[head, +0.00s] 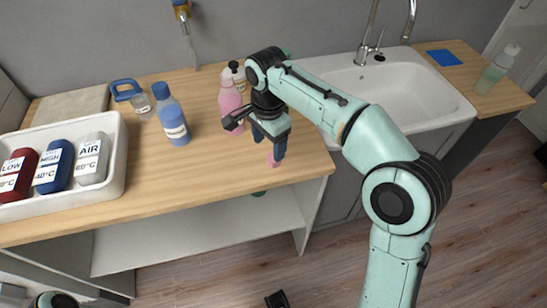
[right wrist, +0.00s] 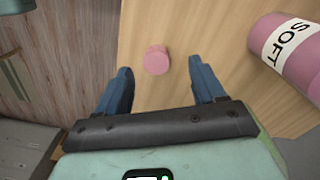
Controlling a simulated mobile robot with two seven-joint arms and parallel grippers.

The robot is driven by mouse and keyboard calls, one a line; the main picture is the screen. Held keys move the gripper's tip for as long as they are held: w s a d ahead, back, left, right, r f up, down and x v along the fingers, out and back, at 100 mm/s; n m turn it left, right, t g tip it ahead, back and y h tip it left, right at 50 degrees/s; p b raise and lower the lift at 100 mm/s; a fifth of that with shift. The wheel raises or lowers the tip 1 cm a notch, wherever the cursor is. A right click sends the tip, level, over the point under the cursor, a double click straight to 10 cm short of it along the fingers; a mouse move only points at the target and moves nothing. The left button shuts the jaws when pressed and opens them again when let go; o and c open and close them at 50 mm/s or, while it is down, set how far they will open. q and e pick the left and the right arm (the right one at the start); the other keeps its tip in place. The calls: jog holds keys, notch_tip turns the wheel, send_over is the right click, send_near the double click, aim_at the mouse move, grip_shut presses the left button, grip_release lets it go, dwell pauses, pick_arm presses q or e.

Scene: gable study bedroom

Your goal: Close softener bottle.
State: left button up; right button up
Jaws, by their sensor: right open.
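The pink softener bottle (head: 230,98) stands on the wooden counter left of my right gripper in the head view. In the right wrist view the bottle (right wrist: 285,48), labelled "SOFT", is at the right edge and partly cut off; its mouth cannot be made out. A small pink cap (head: 272,163) lies on the counter near the front edge. It also shows in the right wrist view (right wrist: 156,60). My right gripper (head: 269,148) points down over the cap, open, with the cap apart from and between the lines of its blue fingers. My left gripper's fingers do not show.
A blue bottle (head: 172,113) and a blue-handled jug (head: 139,99) stand to the left. A white tray (head: 118,165) holds several labelled bottles. A sink (head: 400,85) is at the right. Bare counter (head: 190,180) lies left of the cap.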

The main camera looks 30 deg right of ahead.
aim_at(270, 161)
jog(key=f, duration=0.1)
jog(key=f+b, duration=0.1)
jog(key=d+f, duration=0.1)
jog(key=f, duration=0.1)
jog(key=shift+s, duration=0.35)
jog(key=shift+a+f, duration=0.1)
jog(key=shift+f, duration=0.4)
jog(key=c, duration=1.1)
